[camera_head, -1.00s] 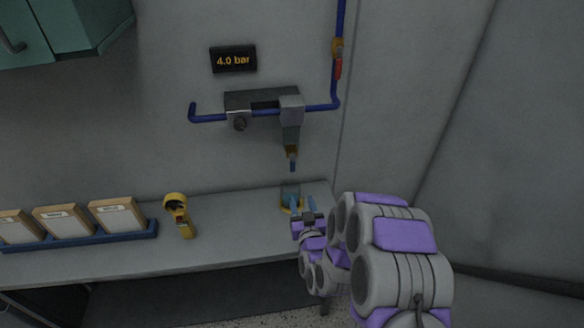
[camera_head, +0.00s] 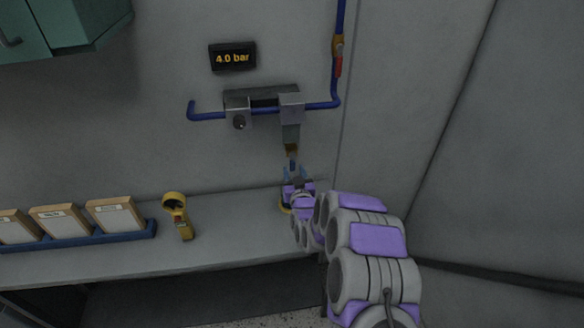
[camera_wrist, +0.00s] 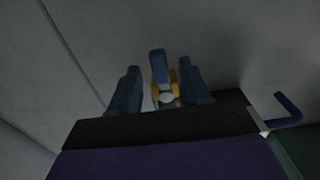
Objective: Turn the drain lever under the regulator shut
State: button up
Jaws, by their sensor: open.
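The regulator (camera_head: 290,108) hangs on the wall in the head view, with a brass drain fitting (camera_head: 291,148) at its lower end. The small blue drain lever (camera_head: 292,164) points down from this fitting. My gripper (camera_head: 298,177) is just below it, pointing up, with its blue fingers apart. In the wrist view the blue lever (camera_wrist: 158,66) stands between the two open fingers, with a gap on each side. The brass fitting (camera_wrist: 173,82) shows partly behind it. No contact with the lever shows.
A blue pipe (camera_head: 208,116) runs along the wall to a red-handled valve (camera_head: 338,66). A display (camera_head: 233,58) reads 4.0 bar. On the bench (camera_head: 235,235) are a yellow tool (camera_head: 178,215) and a blue tray (camera_head: 75,240). A yellow-based container is mostly hidden behind my gripper.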

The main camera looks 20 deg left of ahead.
aim_at(293, 168)
jog(key=shift+x, duration=1.8)
grip_shut()
